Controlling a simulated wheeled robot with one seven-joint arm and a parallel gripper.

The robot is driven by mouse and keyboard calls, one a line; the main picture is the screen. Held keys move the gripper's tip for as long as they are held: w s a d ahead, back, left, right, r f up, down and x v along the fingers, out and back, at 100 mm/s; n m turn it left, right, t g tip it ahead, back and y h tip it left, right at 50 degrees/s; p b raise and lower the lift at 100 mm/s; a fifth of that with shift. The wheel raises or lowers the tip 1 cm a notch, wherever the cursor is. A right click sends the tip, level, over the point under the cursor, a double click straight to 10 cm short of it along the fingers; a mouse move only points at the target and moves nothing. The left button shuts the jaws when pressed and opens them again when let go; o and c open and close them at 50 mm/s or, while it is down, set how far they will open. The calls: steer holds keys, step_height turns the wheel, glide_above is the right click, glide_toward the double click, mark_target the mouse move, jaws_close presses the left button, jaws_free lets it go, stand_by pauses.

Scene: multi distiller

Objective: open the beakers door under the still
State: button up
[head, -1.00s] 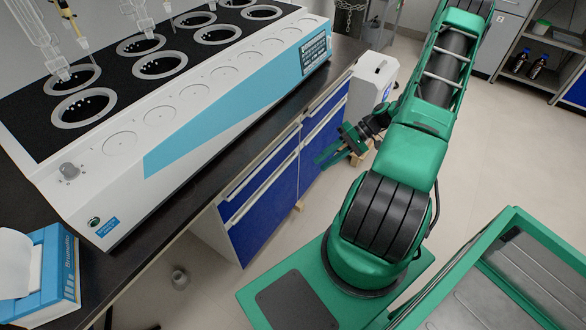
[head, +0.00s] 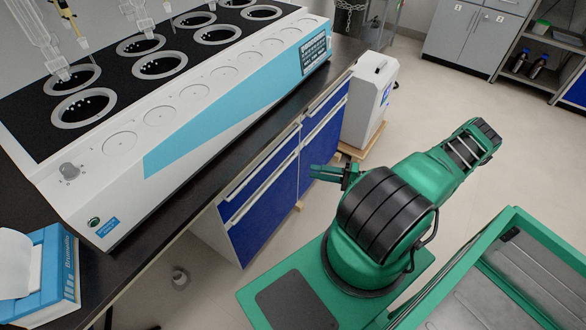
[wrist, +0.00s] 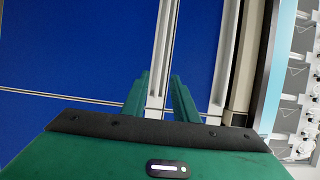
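The still (head: 215,95) is a long white and light-blue unit on the black bench. Below it is a blue-fronted cabinet (head: 265,215) with long pale handle strips (head: 262,180). The fronts look shut, and no beakers label is readable. My gripper (head: 318,173) is low in front of the cabinet's right part, close to its face. In the wrist view, a pale handle strip (wrist: 166,45) on the blue front (wrist: 80,50) runs between my two green fingers (wrist: 160,85). The fingers are apart, with a gap showing. Whether they touch the strip is unclear.
A white box-shaped unit (head: 370,100) stands on a low wooden base just beyond the cabinet. A green-framed tray (head: 520,235) of mine is at the right. Open floor lies right of the cabinet.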

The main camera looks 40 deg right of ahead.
steer(key=x, duration=1)
jaws_close()
steer(key=shift+f, duration=0.1)
stand_by(1.2)
